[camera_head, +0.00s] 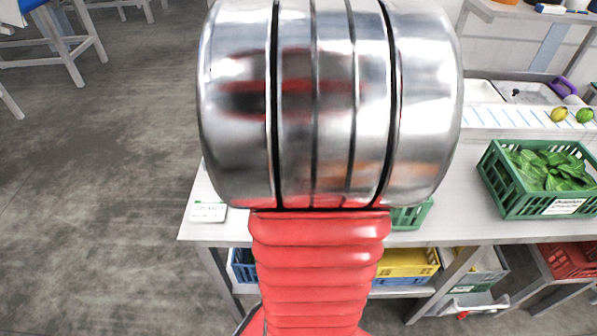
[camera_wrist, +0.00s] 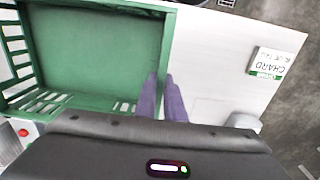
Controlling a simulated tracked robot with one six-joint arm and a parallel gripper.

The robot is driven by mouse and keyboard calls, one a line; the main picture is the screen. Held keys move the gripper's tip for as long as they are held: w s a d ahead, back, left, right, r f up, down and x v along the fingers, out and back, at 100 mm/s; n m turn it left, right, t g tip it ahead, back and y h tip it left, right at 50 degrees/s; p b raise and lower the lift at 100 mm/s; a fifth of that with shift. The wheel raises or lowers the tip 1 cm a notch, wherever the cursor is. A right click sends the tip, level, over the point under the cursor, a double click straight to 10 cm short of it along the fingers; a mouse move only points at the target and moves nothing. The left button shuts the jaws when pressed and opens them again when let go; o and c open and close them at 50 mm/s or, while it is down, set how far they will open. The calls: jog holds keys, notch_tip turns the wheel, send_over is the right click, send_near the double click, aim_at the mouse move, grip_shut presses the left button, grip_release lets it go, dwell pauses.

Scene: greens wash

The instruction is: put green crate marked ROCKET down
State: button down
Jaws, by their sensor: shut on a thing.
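My gripper (camera_wrist: 162,92) is shut on the near right wall of a green crate (camera_wrist: 95,55) in the wrist view, one purple finger on each side of the rim. The crate's floor looks empty, and its slatted wall is at the left. No ROCKET marking shows. In the head view my arm hides most of this crate; only a green corner (camera_head: 410,216) shows near the front edge of the white table (camera_head: 455,215). I cannot tell whether the crate touches the table.
A card reading CHARD (camera_wrist: 268,62) lies right of the crate in the wrist view. In the head view, a green crate of leaves (camera_head: 510,198) stands at the right, with a lemon (camera_head: 558,114) and a lime (camera_head: 585,115) behind it. A yellow crate (camera_head: 405,262) sits on the lower shelf.

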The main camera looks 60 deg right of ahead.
jog(key=c, duration=1.8)
grip_release()
jog(key=shift+c, duration=0.2)
notch_tip(320, 180, up, 12)
jog(key=shift+w, duration=0.1)
